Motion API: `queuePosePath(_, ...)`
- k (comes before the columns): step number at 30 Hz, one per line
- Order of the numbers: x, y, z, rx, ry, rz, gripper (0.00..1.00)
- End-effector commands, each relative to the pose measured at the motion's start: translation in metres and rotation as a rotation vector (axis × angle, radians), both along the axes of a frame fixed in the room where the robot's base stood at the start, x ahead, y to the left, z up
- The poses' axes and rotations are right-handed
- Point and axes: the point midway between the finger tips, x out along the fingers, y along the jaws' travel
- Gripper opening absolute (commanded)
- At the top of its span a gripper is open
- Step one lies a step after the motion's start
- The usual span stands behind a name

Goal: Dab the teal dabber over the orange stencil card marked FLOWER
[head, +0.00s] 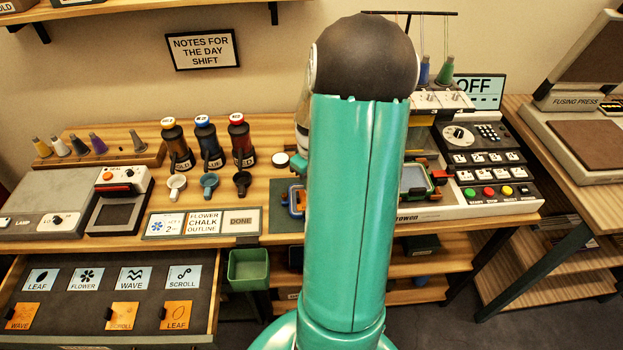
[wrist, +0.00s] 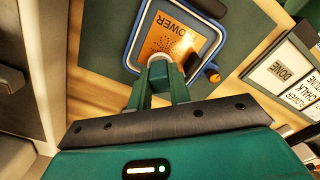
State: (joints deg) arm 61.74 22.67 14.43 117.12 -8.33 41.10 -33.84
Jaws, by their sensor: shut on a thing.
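In the wrist view, the orange stencil card (wrist: 160,42) with FLOWER on it lies inside a blue hoop frame (wrist: 213,30). My gripper (wrist: 160,78) is shut on the teal dabber (wrist: 160,72), whose pale end points at the near edge of the card. I cannot tell whether the dabber touches the card.
An open drawer (head: 110,330) at lower left holds orange WAVE, SCROLL and LEAF cards, with a bare slot under the FLOWER label. A sign panel (head: 202,223) lies left of the frame. A green bin (head: 249,270) hangs below the table edge.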

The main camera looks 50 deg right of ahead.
Motion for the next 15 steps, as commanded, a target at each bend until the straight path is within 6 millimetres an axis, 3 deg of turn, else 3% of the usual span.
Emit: queuePosePath(15,0.0,0.0001,-0.004,0.001,0.001,0.0,0.01)
